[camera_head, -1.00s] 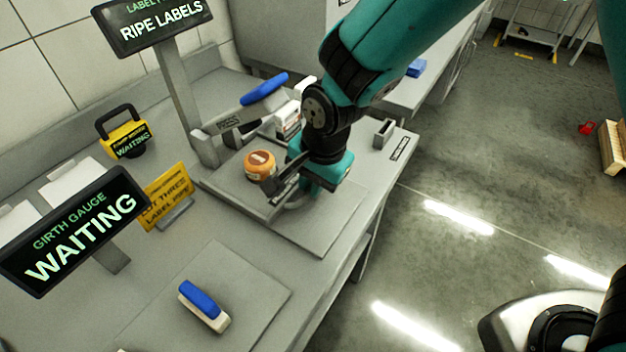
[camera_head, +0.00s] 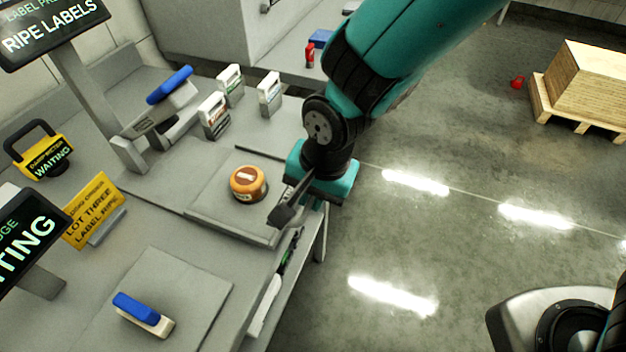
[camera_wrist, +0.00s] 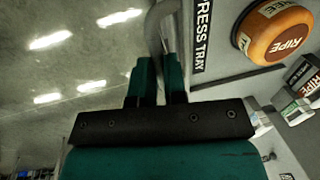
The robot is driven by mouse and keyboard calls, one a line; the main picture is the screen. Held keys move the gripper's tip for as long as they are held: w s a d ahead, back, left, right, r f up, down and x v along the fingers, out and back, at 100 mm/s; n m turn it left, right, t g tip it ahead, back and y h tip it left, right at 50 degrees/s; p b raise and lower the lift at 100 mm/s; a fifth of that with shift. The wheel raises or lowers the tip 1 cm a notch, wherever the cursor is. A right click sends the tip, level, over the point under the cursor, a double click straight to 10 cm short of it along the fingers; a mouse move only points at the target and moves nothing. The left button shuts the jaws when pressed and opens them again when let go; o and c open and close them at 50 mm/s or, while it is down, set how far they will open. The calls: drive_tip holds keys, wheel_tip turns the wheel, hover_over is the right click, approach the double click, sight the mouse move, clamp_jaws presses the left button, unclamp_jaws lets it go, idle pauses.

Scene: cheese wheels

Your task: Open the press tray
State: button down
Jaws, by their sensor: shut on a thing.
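The press tray (camera_head: 215,217) is a flat grey plate drawn out from under the label press (camera_head: 160,115), which has a blue lever. An orange cheese wheel (camera_head: 248,183) sits on the tray; its RIPE label shows in the wrist view (camera_wrist: 283,45). My gripper (camera_wrist: 160,75) is at the tray's front, by the PRESS TRAY label (camera_wrist: 203,35). Its two teal fingers are shut on the grey tray handle (camera_wrist: 158,25).
Several small label boxes (camera_head: 214,115) stand behind the tray. A yellow LOT THREE sign (camera_head: 95,208), a yellow damp-meter (camera_head: 40,150) and a blue-and-white brush-like block (camera_head: 143,314) are on the left. Open floor lies right of the bench.

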drive_tip(key=c, duration=1.2)
unclamp_jaws()
drive_tip(key=shift+o, duration=0.2)
drive_tip(key=shift+r, duration=0.1)
wheel_tip(320, 180, up, 17)
drive_tip(key=s+d, duration=0.1)
drive_tip(key=d, duration=0.1)
drive_tip(key=shift+d, duration=0.4)
drive_tip(key=s+d+r+n+y, duration=0.1)
drive_tip(key=s+d+n+y, duration=0.1)
drive_tip(key=s+d+n, duration=0.7)
drive_tip(key=d+n, duration=0.2)
drive_tip(key=shift+n+g, duration=0.4)
